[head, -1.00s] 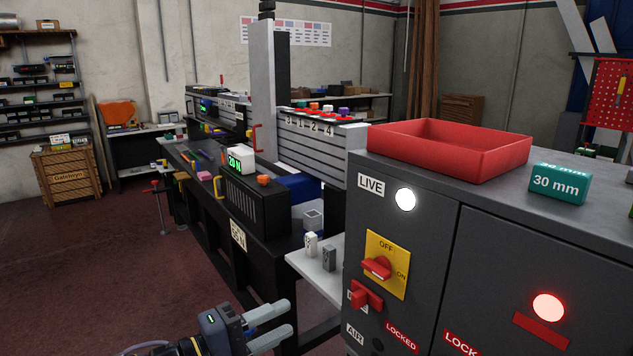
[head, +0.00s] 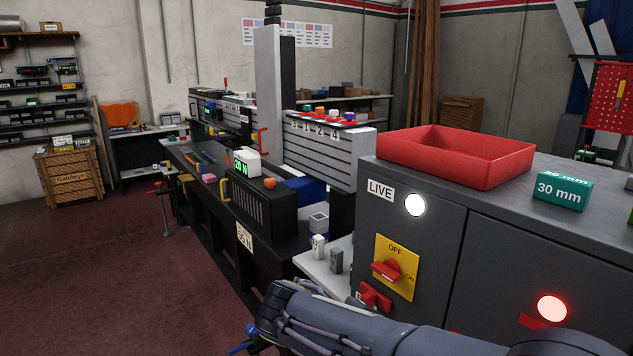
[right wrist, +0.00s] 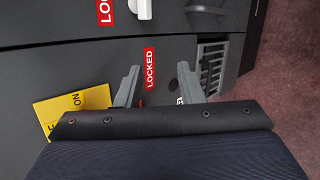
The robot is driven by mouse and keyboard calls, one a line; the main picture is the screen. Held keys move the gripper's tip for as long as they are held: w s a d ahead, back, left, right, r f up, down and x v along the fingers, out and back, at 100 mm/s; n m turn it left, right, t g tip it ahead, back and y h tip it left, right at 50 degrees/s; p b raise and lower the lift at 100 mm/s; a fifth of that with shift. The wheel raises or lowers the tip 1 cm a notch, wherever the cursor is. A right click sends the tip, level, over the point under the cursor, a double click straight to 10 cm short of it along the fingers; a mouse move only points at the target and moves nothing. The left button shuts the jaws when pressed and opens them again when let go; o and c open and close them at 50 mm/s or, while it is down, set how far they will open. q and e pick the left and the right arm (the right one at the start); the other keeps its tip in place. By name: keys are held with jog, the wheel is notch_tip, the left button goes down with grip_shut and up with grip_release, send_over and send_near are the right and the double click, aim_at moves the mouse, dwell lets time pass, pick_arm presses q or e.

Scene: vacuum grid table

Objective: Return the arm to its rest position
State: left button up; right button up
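In the head view my right arm (head: 370,325) comes in from the lower right and crosses in front of the dark grey cabinet (head: 440,235). Its gripper is out of the head view. In the right wrist view my right gripper (right wrist: 159,68) is open. Its two grey fingers are apart with nothing held between them. They point at the cabinet face, with a red LOCKED label (right wrist: 150,69) behind the gap and the yellow switch plate (right wrist: 72,113) to the left. My left gripper is not in view.
The yellow plate's red rotary switch (head: 386,270) and a red handle (head: 374,296) are close above my arm, which hides the cabinet's lower front. A red tray (head: 455,158) and teal 30 mm block (head: 562,189) sit on top. A white shelf (head: 318,266) juts left. Floor at left is clear.

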jog(key=s+d+f+m+g+y+p, duration=0.2)
jog(key=s+d+g+y, duration=0.1)
jog(key=s+d+y, duration=0.5)
jog(key=s+d+r+m+t+y+p, duration=0.1)
jog(key=s+m+t+y, duration=0.4)
jog(key=s, duration=0.7)
jog(key=shift+d+r+m+p, duration=0.4)
jog(key=shift+d+m+p, duration=0.15)
jog(key=shift+m+p, duration=0.35)
